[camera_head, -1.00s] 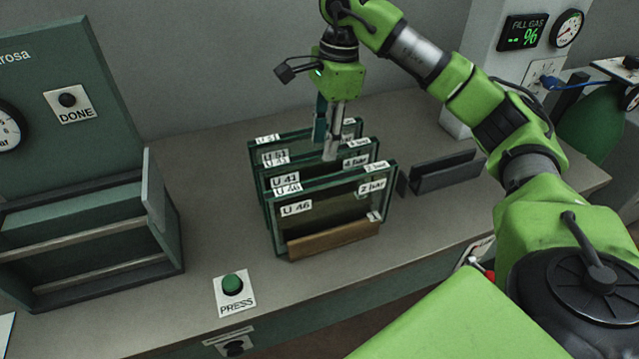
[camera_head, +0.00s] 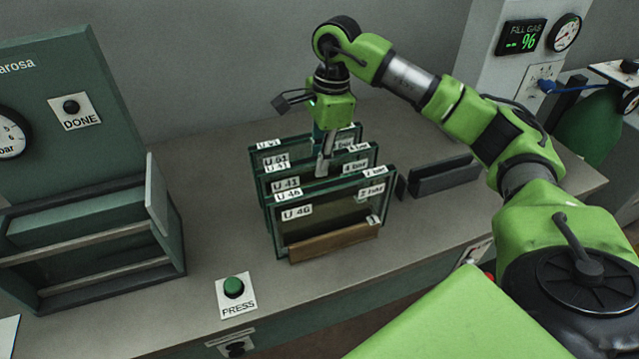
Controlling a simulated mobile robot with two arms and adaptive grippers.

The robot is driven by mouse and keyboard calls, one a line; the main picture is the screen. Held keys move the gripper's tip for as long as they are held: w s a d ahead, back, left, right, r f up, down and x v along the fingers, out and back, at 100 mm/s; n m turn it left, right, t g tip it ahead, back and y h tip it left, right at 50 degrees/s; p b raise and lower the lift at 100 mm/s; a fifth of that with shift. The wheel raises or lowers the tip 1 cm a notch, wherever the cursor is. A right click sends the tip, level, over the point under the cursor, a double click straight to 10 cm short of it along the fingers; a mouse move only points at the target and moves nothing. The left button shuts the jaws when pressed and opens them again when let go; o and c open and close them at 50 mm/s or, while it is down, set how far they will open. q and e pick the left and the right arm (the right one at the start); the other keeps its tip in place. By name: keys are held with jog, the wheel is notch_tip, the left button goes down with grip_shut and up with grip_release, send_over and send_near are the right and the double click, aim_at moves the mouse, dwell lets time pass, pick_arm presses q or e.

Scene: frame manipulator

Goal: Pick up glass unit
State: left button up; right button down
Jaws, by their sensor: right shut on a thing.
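Several framed glass units stand one behind another on the bench. The front one is labelled U 46 (camera_head: 325,217). The middle one is labelled U 41 (camera_head: 300,184), and the back one U 51 (camera_head: 262,157). My right gripper (camera_head: 322,155) points down from above into the row. It appears shut on the top edge of the middle glass unit, with the pale finger in front of its face. The other finger is mostly hidden. The middle unit shows no clear lift from the row. My left gripper is not in view.
A wooden strip (camera_head: 333,243) lies along the front unit's foot. A dark slotted holder (camera_head: 445,177) stands to the right. A green machine with a rack (camera_head: 85,245) is at left. A green PRESS button (camera_head: 233,287) is at the front. Bench space between rack and units is clear.

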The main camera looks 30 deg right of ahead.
jog(key=shift+r, duration=0.1)
notch_tip(320, 180, up, 9)
jog(key=shift+w+f+b, duration=0.1)
jog(key=shift+f+b, duration=0.1)
jog(key=shift+b, duration=0.5)
jog(key=shift+r, duration=0.7)
notch_tip(320, 180, up, 12)
jog(key=p, duration=1.2)
